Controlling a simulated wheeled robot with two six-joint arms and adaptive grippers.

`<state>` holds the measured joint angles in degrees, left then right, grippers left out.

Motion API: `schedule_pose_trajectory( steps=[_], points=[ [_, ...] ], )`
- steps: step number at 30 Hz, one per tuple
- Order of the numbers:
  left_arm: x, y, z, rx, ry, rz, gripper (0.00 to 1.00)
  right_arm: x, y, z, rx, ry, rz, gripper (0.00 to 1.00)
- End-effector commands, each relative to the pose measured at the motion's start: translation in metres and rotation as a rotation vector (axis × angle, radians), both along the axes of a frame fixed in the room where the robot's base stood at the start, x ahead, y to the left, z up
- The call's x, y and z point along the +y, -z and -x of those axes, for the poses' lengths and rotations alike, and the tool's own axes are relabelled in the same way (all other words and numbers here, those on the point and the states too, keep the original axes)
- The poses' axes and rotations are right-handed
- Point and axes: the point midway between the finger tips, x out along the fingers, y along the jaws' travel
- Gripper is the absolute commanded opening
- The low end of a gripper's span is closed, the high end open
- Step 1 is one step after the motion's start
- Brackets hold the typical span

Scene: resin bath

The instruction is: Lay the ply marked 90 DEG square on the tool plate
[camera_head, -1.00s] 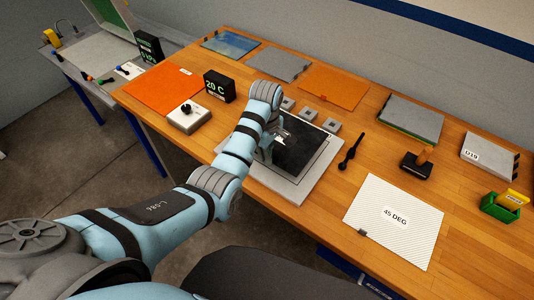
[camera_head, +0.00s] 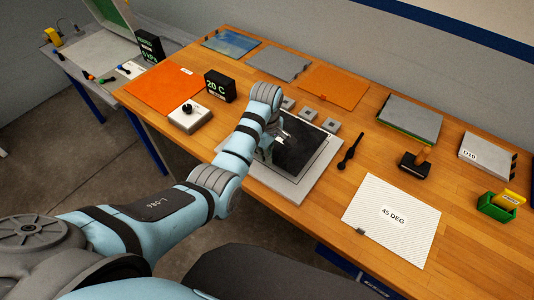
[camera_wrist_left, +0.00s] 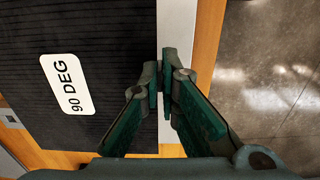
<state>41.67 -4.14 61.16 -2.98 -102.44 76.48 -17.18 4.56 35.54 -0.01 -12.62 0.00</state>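The dark ply marked 90 DEG (camera_head: 300,148) lies over the pale grey tool plate (camera_head: 292,192), with a strip of plate bare along its near and right sides. In the left wrist view the ply (camera_wrist_left: 90,45) shows its white label, and its edge runs beside a bare strip of plate (camera_wrist_left: 177,25). My left gripper (camera_wrist_left: 165,88) is at that edge, its fingertips closed together on what looks like the ply's small dark edge tab, mostly hidden between them. In the head view my left gripper (camera_head: 268,150) is partly hidden by its own wrist. My right gripper is not in view.
A white ply marked 45 DEG (camera_head: 391,220) lies to the right on the wooden bench. Small grey blocks (camera_head: 308,114) stand behind the plate, and a black tool (camera_head: 350,151) lies to its right. A control box (camera_head: 189,117) and 20 C display (camera_head: 220,86) stand left.

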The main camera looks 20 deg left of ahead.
Motion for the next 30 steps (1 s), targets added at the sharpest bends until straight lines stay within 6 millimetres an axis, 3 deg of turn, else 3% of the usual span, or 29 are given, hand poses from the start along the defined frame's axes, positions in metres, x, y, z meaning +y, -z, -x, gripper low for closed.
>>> schedule_pose_trajectory(
  steps=[30],
  points=[
    [0.0,0.036,0.0,0.0,0.0,0.0,0.0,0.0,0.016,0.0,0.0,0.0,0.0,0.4]
  ],
)
